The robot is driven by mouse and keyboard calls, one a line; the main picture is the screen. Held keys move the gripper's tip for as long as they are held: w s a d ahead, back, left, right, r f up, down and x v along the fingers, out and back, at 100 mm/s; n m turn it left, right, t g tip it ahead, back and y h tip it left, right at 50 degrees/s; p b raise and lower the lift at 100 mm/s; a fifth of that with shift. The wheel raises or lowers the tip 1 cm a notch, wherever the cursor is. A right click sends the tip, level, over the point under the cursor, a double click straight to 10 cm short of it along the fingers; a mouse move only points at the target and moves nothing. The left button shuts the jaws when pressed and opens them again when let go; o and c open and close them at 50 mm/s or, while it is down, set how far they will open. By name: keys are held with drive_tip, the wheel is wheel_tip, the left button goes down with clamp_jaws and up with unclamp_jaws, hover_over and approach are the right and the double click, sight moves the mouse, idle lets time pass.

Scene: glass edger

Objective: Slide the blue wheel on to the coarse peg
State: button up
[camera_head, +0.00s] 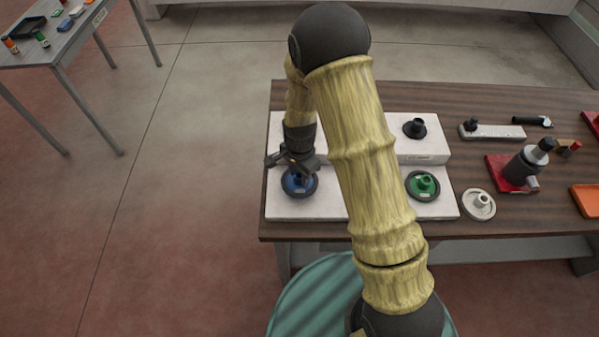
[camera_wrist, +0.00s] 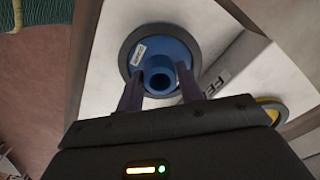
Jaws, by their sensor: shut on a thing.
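The blue wheel (camera_head: 299,186) has a dark rim and a raised blue hub with a hole. It is over the front left of the white stand; I cannot tell whether it touches the surface. In the wrist view the blue wheel (camera_wrist: 165,52) carries a small white label. My gripper (camera_head: 298,172) is above it, and its fingers (camera_wrist: 160,82) are shut on the hub, one on each side. A black flanged peg (camera_head: 414,128) stands on the back right of the stand. No peg is readable as the coarse one; my arm hides the stand's middle.
The white stand (camera_head: 320,207) also bears a green wheel (camera_head: 423,185) at front right. A yellow-rimmed disc (camera_wrist: 272,112) shows beside a partly hidden label. A pale wheel (camera_head: 478,204), a red-based tool (camera_head: 520,170) and an orange tray (camera_head: 585,198) are to the right on the brown table.

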drive_tip(key=shift+f+b, duration=0.95)
drive_tip(key=shift+f, duration=0.4)
drive_tip(key=o, duration=1.3)
drive_tip(key=shift+o, duration=0.2)
drive_tip(key=shift+r, duration=0.1)
wheel_tip(320, 180, up, 17)
drive_tip(key=b, duration=0.3)
drive_tip(key=shift+r, duration=0.15)
